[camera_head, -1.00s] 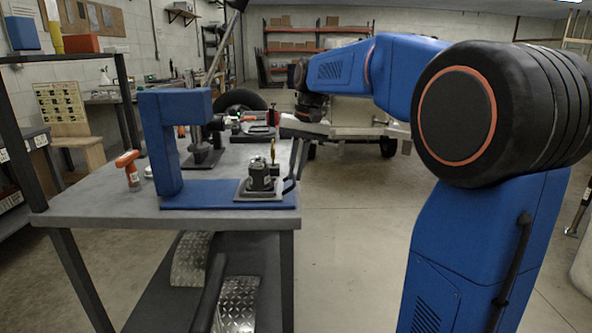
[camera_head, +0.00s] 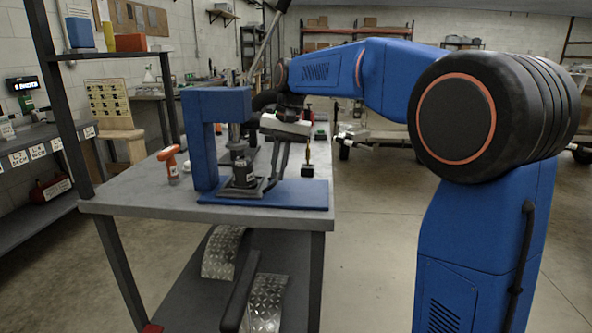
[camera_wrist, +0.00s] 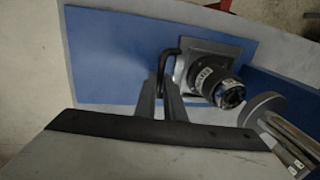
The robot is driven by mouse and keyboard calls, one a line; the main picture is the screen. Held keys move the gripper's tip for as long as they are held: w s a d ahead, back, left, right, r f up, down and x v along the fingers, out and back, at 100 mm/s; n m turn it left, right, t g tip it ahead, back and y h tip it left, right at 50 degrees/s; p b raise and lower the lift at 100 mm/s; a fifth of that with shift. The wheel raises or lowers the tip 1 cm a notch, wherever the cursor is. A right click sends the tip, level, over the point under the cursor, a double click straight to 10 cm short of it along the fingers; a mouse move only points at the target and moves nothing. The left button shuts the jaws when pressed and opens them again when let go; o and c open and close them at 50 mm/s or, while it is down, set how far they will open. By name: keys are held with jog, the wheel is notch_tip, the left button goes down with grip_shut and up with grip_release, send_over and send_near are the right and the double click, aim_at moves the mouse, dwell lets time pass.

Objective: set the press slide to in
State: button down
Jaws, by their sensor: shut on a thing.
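The press is a blue C-shaped frame (camera_head: 203,145) on a blue base plate (camera_head: 310,194) on the bench. Its slide (camera_head: 238,191) is a grey plate carrying a dark round part (camera_head: 243,172), and sits on the left part of the base, near the frame's upright and below its upper arm. In the wrist view the slide plate (camera_wrist: 222,47) lies on the base with a dark bar handle (camera_wrist: 163,72) at its edge. My gripper (camera_head: 272,183) is at the slide's right side. In the wrist view its fingers (camera_wrist: 165,92) are shut on the handle.
A small dark block with a yellow upright pin (camera_head: 307,168) stands behind the right part of the base. An orange-handled tool (camera_head: 170,163) stands left of the press. A dark shelf post (camera_head: 50,90) rises at the bench's left.

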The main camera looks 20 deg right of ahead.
jog(key=shift+w+a, duration=0.3)
jog(key=shift+a, duration=0.45)
jog(key=c, duration=1.8)
grip_release()
jog(key=shift+a, duration=0.15)
jog(key=shift+c, duration=0.2)
jog(key=s+d+r, duration=0.1)
jog(key=d+r, duration=0.2)
jog(key=r, duration=1.4)
jog(key=shift+s, duration=0.15)
